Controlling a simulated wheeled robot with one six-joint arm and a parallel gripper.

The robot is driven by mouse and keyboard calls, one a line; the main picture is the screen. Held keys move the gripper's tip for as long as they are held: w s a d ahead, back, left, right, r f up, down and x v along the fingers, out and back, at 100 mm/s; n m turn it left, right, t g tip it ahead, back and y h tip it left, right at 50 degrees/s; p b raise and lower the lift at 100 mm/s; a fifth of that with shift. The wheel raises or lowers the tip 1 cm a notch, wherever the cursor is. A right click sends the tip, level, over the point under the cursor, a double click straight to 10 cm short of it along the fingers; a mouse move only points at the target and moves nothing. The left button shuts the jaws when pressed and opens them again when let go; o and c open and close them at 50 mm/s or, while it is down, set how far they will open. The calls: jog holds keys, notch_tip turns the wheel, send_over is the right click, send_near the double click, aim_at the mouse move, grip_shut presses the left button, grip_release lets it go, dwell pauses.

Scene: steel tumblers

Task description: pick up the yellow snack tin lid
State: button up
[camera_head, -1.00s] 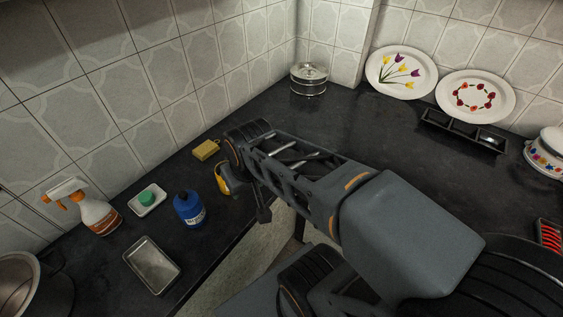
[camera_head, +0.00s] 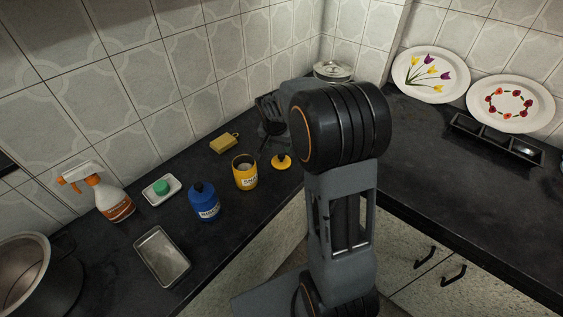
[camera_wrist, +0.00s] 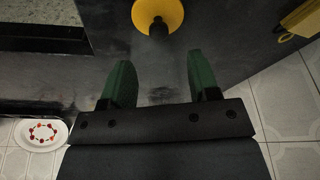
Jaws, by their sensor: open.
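The yellow snack tin lid (camera_head: 282,161), a flat disc with a dark knob, lies on the dark counter just right of the open yellow snack tin (camera_head: 245,172). In the wrist view the lid (camera_wrist: 158,14) is at the top edge, partly cut off, with its dark knob toward the gripper. My gripper (camera_wrist: 160,80) is open and empty, its two green fingers apart and pointing toward the lid without touching it. In the head view my gripper (camera_head: 270,115) shows in part beyond the lid, with my arm hiding some of it.
A blue bottle (camera_head: 204,202), a yellow sponge (camera_head: 224,143), a soap dish (camera_head: 161,190), a metal tray (camera_head: 162,256) and a spray bottle (camera_head: 109,198) stand left of the tin. The tiled wall (camera_head: 180,80) is close behind.

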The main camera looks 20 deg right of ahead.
aim_at(281, 155)
jog(key=shift+x, duration=4)
jog(key=shift+d, duration=0.1)
jog(key=shift+s, duration=0.1)
jog(key=c, duration=1)
jog(key=shift+r, duration=0.1)
